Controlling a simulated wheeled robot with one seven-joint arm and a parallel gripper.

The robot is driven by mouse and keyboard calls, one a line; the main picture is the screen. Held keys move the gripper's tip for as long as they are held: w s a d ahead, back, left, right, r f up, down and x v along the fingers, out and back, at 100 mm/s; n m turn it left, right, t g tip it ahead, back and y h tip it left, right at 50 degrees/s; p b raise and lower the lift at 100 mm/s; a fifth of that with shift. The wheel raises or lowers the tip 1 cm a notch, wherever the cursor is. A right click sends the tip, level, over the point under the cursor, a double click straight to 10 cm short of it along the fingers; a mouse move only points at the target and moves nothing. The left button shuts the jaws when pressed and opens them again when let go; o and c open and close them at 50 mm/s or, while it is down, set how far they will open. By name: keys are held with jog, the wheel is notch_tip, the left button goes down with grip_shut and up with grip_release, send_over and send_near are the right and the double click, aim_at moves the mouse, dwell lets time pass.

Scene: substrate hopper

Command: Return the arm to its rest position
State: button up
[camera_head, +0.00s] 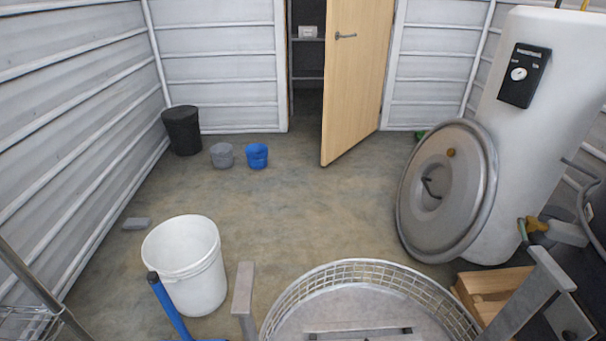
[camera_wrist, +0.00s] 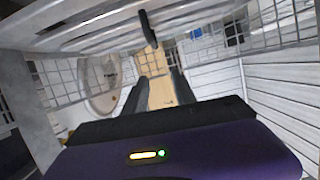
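My gripper (camera_wrist: 158,75) shows in the wrist view, with its two dark fingers apart and nothing visible between them. Through the gap I see the wooden door (camera_wrist: 161,93) in the background. Wire mesh (camera_wrist: 215,47) and grey metal bars (camera_wrist: 85,38) lie across the view close around the gripper; whether they touch it I cannot tell. A short dark rod (camera_wrist: 149,28) stands out ahead of the fingertips. In the head view neither the arm nor the gripper can be made out.
A round wire-mesh basket (camera_head: 448,303) is close in front. A large metal lid (camera_head: 440,190) leans against the white tank (camera_head: 545,110) at right. The mid-floor is clear.

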jog(key=s+r, duration=2.7)
jog(key=s, duration=0.1)
notch_tip(320, 180, up, 17)
jog(key=p, duration=1.6)
jog(key=shift+n+t+p, duration=0.3)
jog(key=shift+d+f, duration=0.1)
jog(key=shift+f, duration=0.05)
